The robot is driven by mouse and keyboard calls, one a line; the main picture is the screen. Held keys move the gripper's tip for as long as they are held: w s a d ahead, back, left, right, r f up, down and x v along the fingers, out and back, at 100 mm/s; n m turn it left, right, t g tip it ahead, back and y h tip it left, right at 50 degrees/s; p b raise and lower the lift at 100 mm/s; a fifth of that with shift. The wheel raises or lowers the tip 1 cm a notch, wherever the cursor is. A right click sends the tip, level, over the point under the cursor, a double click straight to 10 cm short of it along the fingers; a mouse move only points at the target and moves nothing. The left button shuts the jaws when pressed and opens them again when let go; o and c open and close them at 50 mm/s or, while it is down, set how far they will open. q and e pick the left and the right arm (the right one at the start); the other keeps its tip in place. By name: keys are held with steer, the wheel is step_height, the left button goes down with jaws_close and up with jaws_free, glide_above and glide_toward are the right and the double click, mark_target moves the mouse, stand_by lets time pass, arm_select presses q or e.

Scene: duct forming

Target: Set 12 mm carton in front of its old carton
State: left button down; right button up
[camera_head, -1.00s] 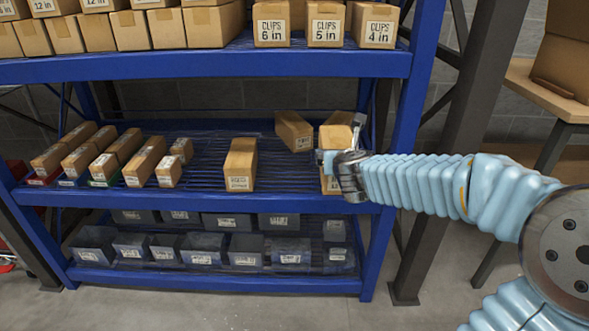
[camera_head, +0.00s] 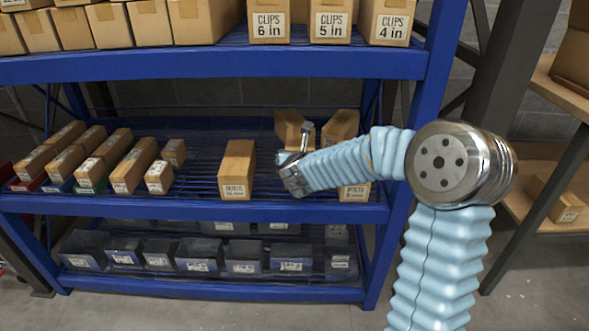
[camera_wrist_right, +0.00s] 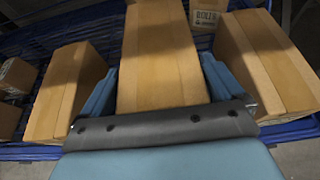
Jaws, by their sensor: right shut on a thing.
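My right gripper (camera_head: 290,172) is over the middle shelf, shut on a long brown carton (camera_wrist_right: 162,60). The carton lies lengthwise between the two blue fingers in the right wrist view, its far end cut off by the frame top. A labelled carton (camera_wrist_right: 207,16) sits farther back, just right of the held one; its size print is too blurred to read. In the head view a brown carton top (camera_head: 289,122) shows behind the gripper; I cannot tell whether it is the held carton or the one behind. My left gripper is not in view.
One carton (camera_head: 237,168) stands left of the gripper and another (camera_head: 355,190) right of it, both close to the held carton. Smaller cartons (camera_head: 130,165) line the left. A shelf with clips cartons (camera_head: 330,22) is above, grey bins (camera_head: 243,256) below. A blue post (camera_head: 415,150) bounds the right.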

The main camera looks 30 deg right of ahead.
steer(key=shift+w+a+f, duration=0.35)
steer(key=shift+w+f, duration=0.4)
steer(key=shift+f, duration=0.1)
step_height(320, 180, down, 3)
steer(key=shift+f, duration=0.15)
steer(key=o, duration=1)
steer(key=shift+c, duration=0.2)
steer(key=b+v, duration=0.1)
steer(key=v, duration=1.1)
steer(key=s+a+f+n+g+y, duration=0.2)
steer(key=a+f+n+y, duration=0.35)
steer(key=f+n, duration=0.7)
steer(key=s+a+f+n+g+y, duration=0.2)
steer(key=a+f+n, duration=0.6)
steer(key=f+n, duration=0.45)
steer(key=s+a+f+n+g+y, duration=0.2)
steer(key=s+a+f+n+g, duration=0.1)
steer(key=s+f+n, duration=0.4)
steer(key=s+a+f+n+g+y, duration=0.1)
steer(key=s+a+f+n+g, duration=0.2)
steer(key=s+f+n, duration=0.4)
steer(key=s+a+n, duration=0.1)
steer(key=s, duration=0.2)
steer(key=shift+s+a+f+n+g+y, duration=0.25)
steer(key=shift+a+f+n+g+y, duration=0.05)
steer(key=shift+g+y, duration=0.1)
